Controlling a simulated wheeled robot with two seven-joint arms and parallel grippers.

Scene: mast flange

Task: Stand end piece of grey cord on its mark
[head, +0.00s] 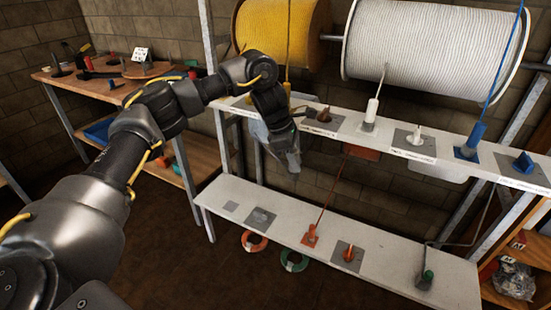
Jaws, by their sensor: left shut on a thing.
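My left gripper (291,164) hangs in front of the rack, between the upper shelf (387,136) and the lower shelf (390,262). It is shut on a small grey piece, apparently the grey cord's end piece, which is mostly hidden by the fingers and hard to tell from them. I cannot trace its cord. My right gripper is not in view.
An orange end piece (310,237) and a green-topped one (426,279) stand on the lower shelf. White (371,112) and blue (472,140) end pieces stand above, with cords rising from them. A rack post (222,140) is left of the gripper. Coils (294,262) lie below.

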